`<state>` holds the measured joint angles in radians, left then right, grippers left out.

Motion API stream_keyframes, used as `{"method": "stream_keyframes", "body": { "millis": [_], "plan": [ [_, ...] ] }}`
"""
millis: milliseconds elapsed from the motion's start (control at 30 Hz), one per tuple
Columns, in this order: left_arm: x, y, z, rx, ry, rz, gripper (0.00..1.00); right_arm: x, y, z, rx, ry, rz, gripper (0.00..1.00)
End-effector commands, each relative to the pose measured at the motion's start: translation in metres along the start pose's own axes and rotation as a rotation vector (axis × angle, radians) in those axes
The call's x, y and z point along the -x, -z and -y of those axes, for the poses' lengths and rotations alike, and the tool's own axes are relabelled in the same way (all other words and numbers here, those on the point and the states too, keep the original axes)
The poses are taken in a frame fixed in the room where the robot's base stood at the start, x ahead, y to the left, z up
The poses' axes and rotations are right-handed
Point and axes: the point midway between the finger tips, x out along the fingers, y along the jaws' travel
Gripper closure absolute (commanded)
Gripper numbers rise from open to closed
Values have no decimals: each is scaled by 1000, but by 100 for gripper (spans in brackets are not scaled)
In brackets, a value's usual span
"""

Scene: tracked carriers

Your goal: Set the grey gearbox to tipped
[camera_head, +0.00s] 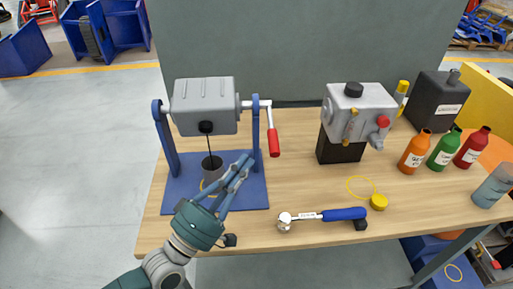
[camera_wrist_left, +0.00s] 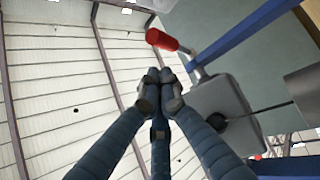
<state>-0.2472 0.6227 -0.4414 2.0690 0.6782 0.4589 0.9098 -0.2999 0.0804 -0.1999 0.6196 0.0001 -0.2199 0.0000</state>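The grey gearbox (camera_head: 205,106) hangs level between the two posts of a blue stand (camera_head: 166,150) at the left of the workbench. A crank with a red handle (camera_head: 273,143) hangs down at its right side. A black spot on the gearbox's front has a thin dark line running down to a grey cup (camera_head: 213,176). My left gripper (camera_head: 245,161) is in front of the stand, below the gearbox. Its fingertips (camera_wrist_left: 160,76) are together with nothing seen between them. In the left wrist view the red handle (camera_wrist_left: 162,40) lies beyond them, apart. My right gripper is not in view.
A second grey unit (camera_head: 358,110) sits on a black block at mid-bench. A ratchet wrench (camera_head: 344,214) and a yellow cap (camera_head: 378,202) lie near the front edge. Several bottles and a black canister (camera_head: 437,100) stand at the right. The bench between stand and block is clear.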

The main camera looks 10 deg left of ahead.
Motion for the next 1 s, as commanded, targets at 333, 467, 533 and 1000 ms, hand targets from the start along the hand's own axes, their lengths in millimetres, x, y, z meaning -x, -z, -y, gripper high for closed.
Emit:
{"method": "stream_keyframes", "body": {
  "millis": [333, 467, 533, 1000],
  "plan": [
    [46, 1, 0, -2, -2, -2, 100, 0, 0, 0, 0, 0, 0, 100],
    [49, 2, -1, -1, -4, -3, 100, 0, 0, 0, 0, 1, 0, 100],
    [49, 2, -1, -1, -4, -3, 100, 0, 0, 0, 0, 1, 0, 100],
    [48, 2, -1, -2, -4, -3, 100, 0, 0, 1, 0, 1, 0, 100]
  ]
}}
